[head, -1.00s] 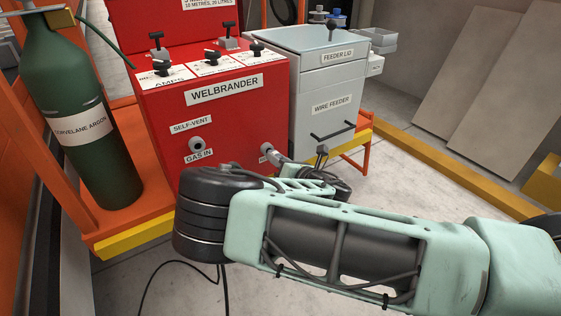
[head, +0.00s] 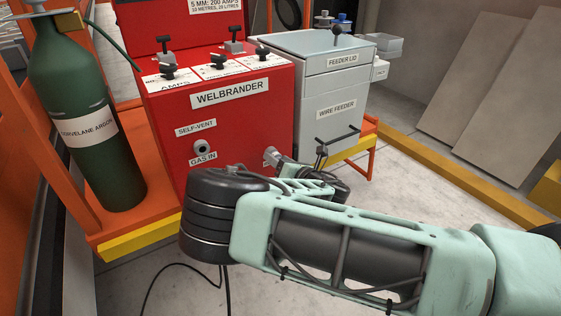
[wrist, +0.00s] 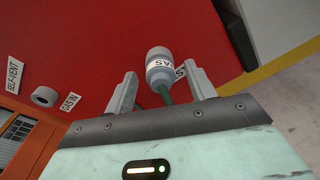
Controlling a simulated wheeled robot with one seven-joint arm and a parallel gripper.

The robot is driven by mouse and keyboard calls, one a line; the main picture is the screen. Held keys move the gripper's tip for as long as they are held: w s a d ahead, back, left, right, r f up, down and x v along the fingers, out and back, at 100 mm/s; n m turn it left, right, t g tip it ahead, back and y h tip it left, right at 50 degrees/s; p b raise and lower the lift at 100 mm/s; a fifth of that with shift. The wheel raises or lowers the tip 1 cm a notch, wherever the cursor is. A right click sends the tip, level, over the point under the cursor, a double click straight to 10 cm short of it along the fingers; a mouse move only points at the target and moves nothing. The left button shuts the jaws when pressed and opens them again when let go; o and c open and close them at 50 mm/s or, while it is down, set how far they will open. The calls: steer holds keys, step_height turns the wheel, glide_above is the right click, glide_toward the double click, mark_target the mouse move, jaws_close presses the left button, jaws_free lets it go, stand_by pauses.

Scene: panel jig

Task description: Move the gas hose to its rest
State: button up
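The gas hose end (wrist: 159,70) is a grey connector with a white band reading "AS", on a green hose (wrist: 163,93). In the wrist view it stands between the two grey fingers of my gripper (wrist: 160,72). The fingers are apart, with a gap on each side of it. I cannot tell whether its far end is seated in the red panel. A white label (wrist: 180,70) is mostly hidden behind the right finger. In the head view my gripper (head: 271,157) is close to the red cabinet's front, right of the empty-looking GAS IN port (head: 202,147).
The red Welbrander cabinet (head: 235,130) stands on an orange cart between a green argon cylinder (head: 88,120) and the grey wire feeder (head: 330,108). A yellow edge (head: 138,238) runs along the cart's front. Clear floor lies to the right.

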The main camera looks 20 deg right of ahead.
steer(key=v, duration=1.7)
steer(key=shift+s+d+p, duration=0.15)
steer(key=shift+s+p, duration=0.05)
steer(key=shift+p, duration=0.1)
